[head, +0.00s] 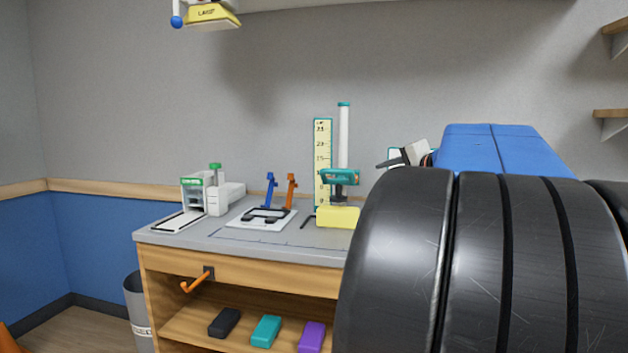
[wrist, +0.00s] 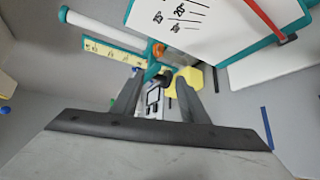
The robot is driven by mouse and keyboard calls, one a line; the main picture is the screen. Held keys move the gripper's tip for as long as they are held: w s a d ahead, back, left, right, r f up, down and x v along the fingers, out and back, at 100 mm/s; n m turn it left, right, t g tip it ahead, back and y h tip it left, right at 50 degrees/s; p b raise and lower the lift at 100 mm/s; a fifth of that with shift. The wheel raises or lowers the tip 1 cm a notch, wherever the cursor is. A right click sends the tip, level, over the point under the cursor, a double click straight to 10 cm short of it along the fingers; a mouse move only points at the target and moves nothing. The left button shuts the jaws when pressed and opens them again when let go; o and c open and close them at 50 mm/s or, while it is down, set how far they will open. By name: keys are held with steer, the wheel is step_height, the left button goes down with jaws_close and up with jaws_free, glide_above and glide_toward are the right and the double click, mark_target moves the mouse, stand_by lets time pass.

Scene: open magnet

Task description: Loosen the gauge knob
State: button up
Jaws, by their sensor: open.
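The height gauge stands on the bench in the head view, with a white post (head: 344,135), a scale plate (head: 323,150), a teal slide (head: 340,178) and a yellow base (head: 338,217). In the wrist view the gauge appears tilted, and a small orange round part (wrist: 158,50), which looks like the knob, sits by the teal slide (wrist: 151,70). My gripper (wrist: 160,84) is open, its fingers pointing toward the slide, with the orange part beyond the fingertips. I see no contact. In the head view my gripper (head: 404,156) is right of the gauge, partly hidden by my arm.
A white board with a teal frame (wrist: 215,30) is close by in the wrist view. On the bench (head: 190,236), a plate with blue and orange levers (head: 262,218) and a white device (head: 207,192) stand left of the gauge. My arm hides the bench's right side.

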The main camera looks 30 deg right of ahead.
mark_target(358, 180)
steer(key=shift+t, duration=0.3)
steer(key=x, duration=1.1)
steer(key=d+x, duration=0.1)
steer(key=x, duration=0.5)
steer(key=shift+s, duration=0.1)
jaws_close()
